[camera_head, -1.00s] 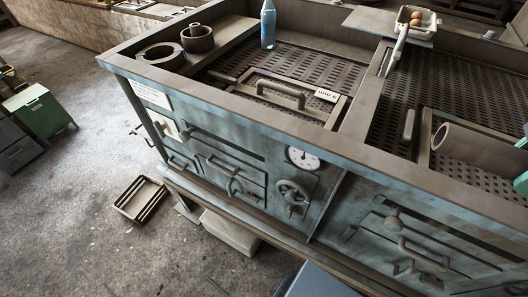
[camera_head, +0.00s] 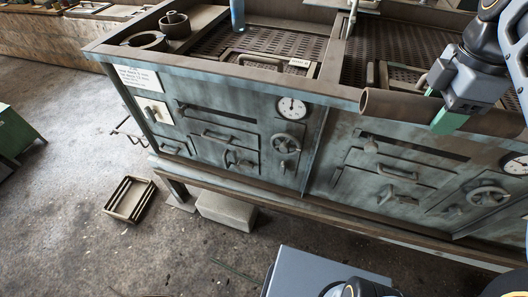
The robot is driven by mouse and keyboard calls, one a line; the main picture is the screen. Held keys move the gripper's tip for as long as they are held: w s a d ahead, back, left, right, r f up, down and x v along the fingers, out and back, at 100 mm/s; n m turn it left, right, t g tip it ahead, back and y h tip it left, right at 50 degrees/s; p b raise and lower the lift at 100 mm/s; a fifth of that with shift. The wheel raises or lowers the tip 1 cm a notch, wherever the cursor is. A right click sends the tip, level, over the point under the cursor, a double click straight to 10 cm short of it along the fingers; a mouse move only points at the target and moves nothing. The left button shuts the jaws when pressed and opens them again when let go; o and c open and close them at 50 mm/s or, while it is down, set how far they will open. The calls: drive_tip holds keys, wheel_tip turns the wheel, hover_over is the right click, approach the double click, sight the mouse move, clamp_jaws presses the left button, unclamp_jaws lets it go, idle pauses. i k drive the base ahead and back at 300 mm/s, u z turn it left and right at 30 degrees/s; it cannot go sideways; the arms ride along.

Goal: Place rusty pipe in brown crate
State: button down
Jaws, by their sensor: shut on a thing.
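The rusty pipe (camera_head: 395,105) is a brown hollow tube at the right, held roughly level in front of the top edge of the blue-grey stove. Its open end faces left. My gripper (camera_head: 440,108), with green fingertips, is shut around the pipe from above. Part of the pipe is hidden behind the fingers. The brown crate (camera_head: 113,208) is a small open slatted box on the concrete floor at the left. It is well away from my gripper, lower and to the left.
The blue-grey stove (camera_head: 225,105) stands between, with handles, valve wheels and gauges on its front. A pale block (camera_head: 227,210) lies under it. A blue bottle (camera_head: 237,15) and dark round pots (camera_head: 175,25) stand on top. The floor around the crate is clear.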

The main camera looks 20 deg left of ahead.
sight(136, 200)
drive_tip(key=u, duration=2.9)
drive_tip(key=i, duration=2.95)
drive_tip(key=z, duration=0.65)
